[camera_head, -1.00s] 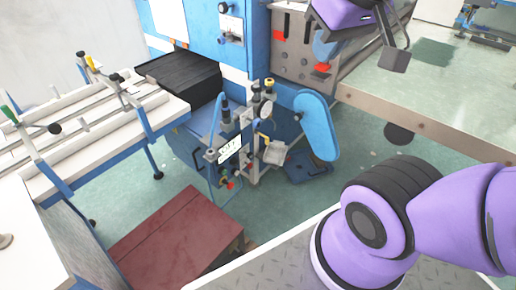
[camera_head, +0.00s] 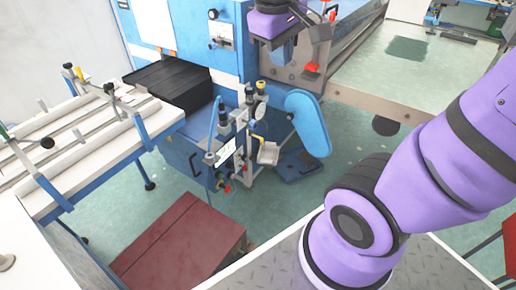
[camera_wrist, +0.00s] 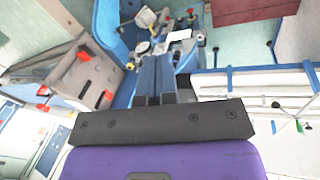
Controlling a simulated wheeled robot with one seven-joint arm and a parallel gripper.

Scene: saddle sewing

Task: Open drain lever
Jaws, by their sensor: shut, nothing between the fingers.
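A cluster of air fittings (camera_head: 238,140) with gauges, a white label plate, a small yellow handle (camera_head: 259,139) and red knobs is mounted low on the front of the blue machine. I cannot tell which small part is the drain lever. The cluster also shows at the top of the wrist view (camera_wrist: 165,28). My gripper (camera_head: 283,58) is above and to the right of the cluster in the head view, apart from it. In the wrist view, my gripper (camera_wrist: 155,62) has its two dark fingers together with nothing between them, and they cover part of the machine.
A blue rounded guard (camera_head: 308,122) stands just right of the fittings. A dark red box (camera_head: 180,245) is on the floor in front. A white and blue rail table (camera_head: 90,135) is at the left. Green floor lies between.

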